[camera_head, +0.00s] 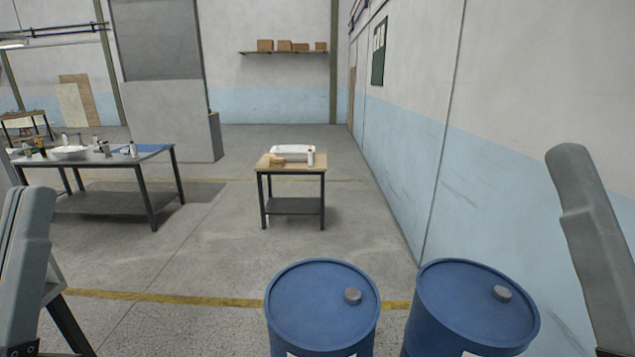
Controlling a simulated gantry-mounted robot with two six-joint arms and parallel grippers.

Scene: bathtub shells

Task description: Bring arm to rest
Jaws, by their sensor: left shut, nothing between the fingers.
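My left arm's grey link (25,262) stands upright at the left edge of the head view. Beside it, low in the corner, is a dark narrow part that I take for my left gripper (72,325); it is shut and empty. The fingertips do not show clearly. My right arm's grey link (597,245) rises at the right edge, tilted to the left at its top. My right gripper is out of view. Neither arm visibly touches anything.
Two blue barrels (322,290) (473,300) stand close in front. A small table (268,165) with a white tub shell (293,150) is beyond them. A long workbench (165,155) stands left. A wall (510,170) runs along the right. The middle floor is clear.

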